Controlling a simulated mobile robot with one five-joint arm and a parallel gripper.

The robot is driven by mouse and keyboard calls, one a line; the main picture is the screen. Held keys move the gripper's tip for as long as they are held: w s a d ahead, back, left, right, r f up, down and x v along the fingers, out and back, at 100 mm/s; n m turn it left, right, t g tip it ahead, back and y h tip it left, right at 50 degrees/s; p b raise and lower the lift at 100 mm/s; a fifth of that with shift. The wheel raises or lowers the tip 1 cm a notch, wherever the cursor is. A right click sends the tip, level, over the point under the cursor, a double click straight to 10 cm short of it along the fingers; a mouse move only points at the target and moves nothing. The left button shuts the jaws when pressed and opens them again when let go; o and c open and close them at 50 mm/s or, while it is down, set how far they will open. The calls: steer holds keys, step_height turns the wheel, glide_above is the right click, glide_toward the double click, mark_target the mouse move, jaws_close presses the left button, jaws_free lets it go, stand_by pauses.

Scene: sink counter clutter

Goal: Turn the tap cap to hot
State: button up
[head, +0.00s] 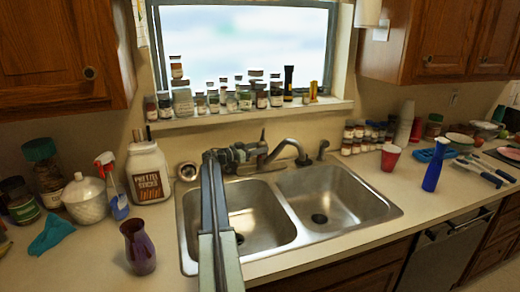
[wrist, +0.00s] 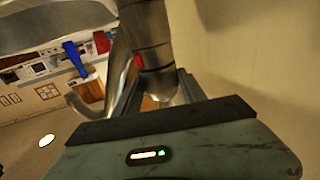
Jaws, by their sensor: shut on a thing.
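The metal tap (head: 288,147) stands behind the double sink, its curved spout reaching to the right. My arm reaches up over the left basin and my gripper (head: 242,153) is at the left side of the tap's base. In the wrist view the tap cap (wrist: 150,50) is a metal cylinder with dark ring lines and a small red mark. My gripper (wrist: 155,88) is shut on the tap cap there. In the head view the gripper hides much of the cap, so its turn angle cannot be told.
The double sink (head: 391,211) lies below my arm. A white jar (head: 148,172) and a purple vase (head: 139,247) stand to the left. Jars (head: 245,97) line the windowsill behind the tap.

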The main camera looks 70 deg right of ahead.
steer(key=shift+w+m+g+y, duration=0.1)
steer(key=shift+m+g+y, duration=0.4)
steer(key=shift+g, duration=0.1)
steer(key=o, duration=1.1)
steer(key=v, duration=0.7)
steer(key=shift+w+a, duration=0.25)
steer(key=shift+a, duration=0.05)
